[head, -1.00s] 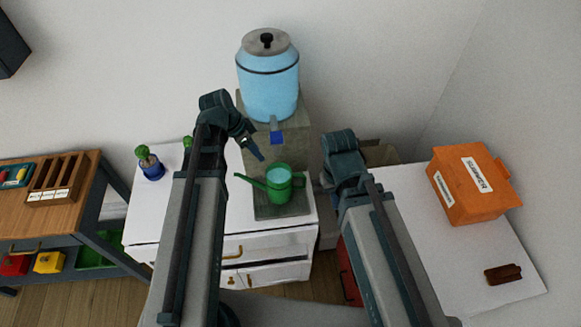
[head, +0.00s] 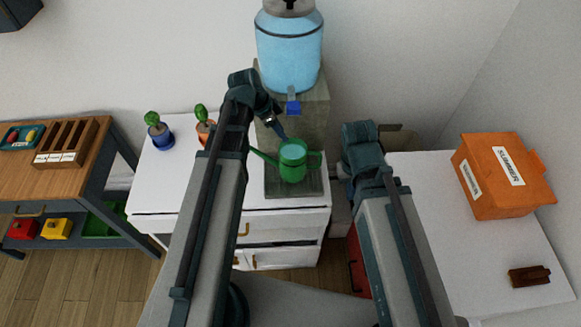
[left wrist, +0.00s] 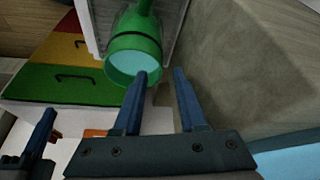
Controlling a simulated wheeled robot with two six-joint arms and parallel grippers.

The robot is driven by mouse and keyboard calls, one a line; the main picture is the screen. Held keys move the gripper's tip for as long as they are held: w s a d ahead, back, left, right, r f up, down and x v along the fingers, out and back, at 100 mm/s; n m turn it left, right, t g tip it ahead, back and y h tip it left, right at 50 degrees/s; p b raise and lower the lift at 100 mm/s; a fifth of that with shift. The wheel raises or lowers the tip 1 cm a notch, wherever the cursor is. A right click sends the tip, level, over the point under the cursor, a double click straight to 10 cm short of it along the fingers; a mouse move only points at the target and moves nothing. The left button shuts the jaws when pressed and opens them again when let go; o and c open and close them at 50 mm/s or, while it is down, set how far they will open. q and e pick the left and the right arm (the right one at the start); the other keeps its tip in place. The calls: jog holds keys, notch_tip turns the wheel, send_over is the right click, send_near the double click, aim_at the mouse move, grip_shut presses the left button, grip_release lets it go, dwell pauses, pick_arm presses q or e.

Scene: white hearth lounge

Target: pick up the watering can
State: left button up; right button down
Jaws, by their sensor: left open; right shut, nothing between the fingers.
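The green watering can (head: 293,162) stands upright on a grey slab (head: 281,190) on the white cabinet, its spout to the left and handle to the right. My left gripper (head: 283,134) is just behind and above it. In the left wrist view the open fingers of my left gripper (left wrist: 160,74) are empty, and the can (left wrist: 134,48) shows beyond them with its pale blue round opening. I cannot tell whether a fingertip touches its rim. My right gripper (head: 346,172) is right of the can, apart from it, largely hidden by its own arm.
A blue dispenser (head: 289,50) with a blue tap (head: 293,107) stands on a grey block behind the can, close to my left gripper. Two potted cacti (head: 160,137) (head: 204,132) stand to the left. An orange box (head: 490,195) sits on the right white surface.

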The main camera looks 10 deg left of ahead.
pick_arm(q)
jog(key=shift+d+f, duration=0.15)
jog(key=shift+f, duration=0.2)
jog(key=b+x, duration=0.5)
jog(key=shift+f, duration=0.25)
jog(key=shift+r, duration=0.15)
grip_shut()
dwell(1.0)
